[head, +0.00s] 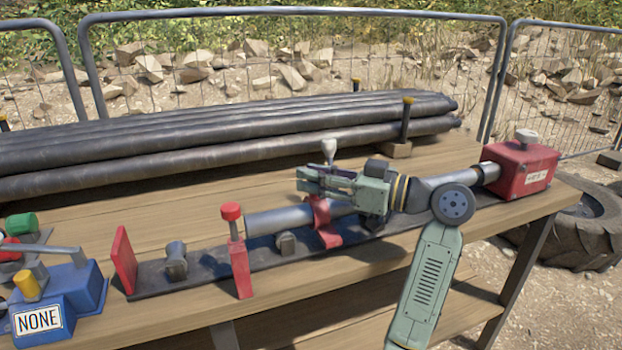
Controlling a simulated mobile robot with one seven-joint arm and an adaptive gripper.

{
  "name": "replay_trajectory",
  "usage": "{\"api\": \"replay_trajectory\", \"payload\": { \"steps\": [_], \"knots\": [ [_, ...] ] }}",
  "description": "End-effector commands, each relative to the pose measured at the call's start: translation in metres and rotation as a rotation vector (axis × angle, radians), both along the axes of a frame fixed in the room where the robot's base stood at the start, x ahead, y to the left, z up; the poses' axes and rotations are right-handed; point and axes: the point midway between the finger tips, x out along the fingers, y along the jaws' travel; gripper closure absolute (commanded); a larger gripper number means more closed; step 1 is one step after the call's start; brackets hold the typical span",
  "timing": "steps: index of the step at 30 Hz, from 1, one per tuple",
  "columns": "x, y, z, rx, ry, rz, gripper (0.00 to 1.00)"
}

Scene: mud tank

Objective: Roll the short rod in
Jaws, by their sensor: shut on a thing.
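A grey rod (270,220) lies along the dark rail on the bench, its left end just right of a red post with a round red cap (236,250). A red bracket (324,226) stands across the rod. A pale-knobbed handle (328,150) rises above this bracket. My gripper (312,180) points left above the rod and is shut, seemingly around the handle's stem; the fingers hide the grip. My wrist hides the rod's right part, so I cannot tell whether it joins the grey tube (489,172) at the red box (525,166).
Rollers (176,260) and an upright red plate (125,260) stand on the rail's left part. A blue box marked NONE (60,300) is at the front left. Long dark pipes (230,150) fill the bench's back, held by upright pegs (406,120). A wire fence stands behind.

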Motion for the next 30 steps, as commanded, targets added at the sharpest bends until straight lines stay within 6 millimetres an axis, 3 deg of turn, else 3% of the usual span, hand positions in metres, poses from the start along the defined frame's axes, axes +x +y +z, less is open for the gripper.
{"api": "replay_trajectory", "payload": {
  "steps": [9,10,14,23,30],
  "knots": [
    [0.002,-0.007,0.001,0.003,-0.001,-0.016,1.00],
    [0.002,-0.007,0.001,0.004,-0.002,-0.016,0.71],
    [0.002,-0.006,0.001,0.004,-0.001,-0.016,0.62],
    [0.001,-0.006,0.000,0.002,0.000,-0.011,0.62],
    [-0.014,-0.037,0.001,0.003,0.000,-0.014,0.62]
  ]
}}
